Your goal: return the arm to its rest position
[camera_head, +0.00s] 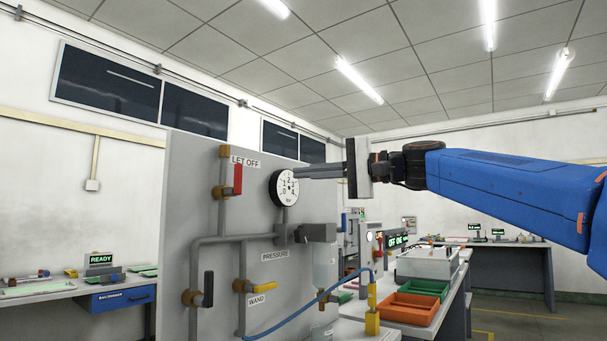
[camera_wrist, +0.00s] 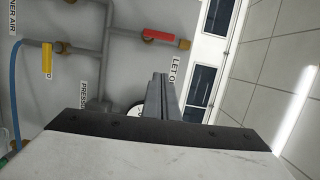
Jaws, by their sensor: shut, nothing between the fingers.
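My gripper (camera_head: 318,171) is at the end of my blue arm, which reaches in from the right in the head view. Its fingers are together and point left towards the grey panel (camera_head: 185,170). In the picture their tips lie just right of the round white pressure gauge (camera_head: 284,188); I cannot tell whether they touch it. In the wrist view the closed fingers (camera_wrist: 159,80) stand in front of the panel and hide most of the gauge. Nothing shows between them.
The panel carries grey pipes, a red LET OFF handle (camera_head: 238,179), a black handle (camera_head: 208,289) and a yellow WAND handle (camera_head: 247,286). A blue hose (camera_head: 310,302) runs to the right. Orange (camera_head: 408,309) and green (camera_head: 424,288) trays sit on a bench below my arm.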

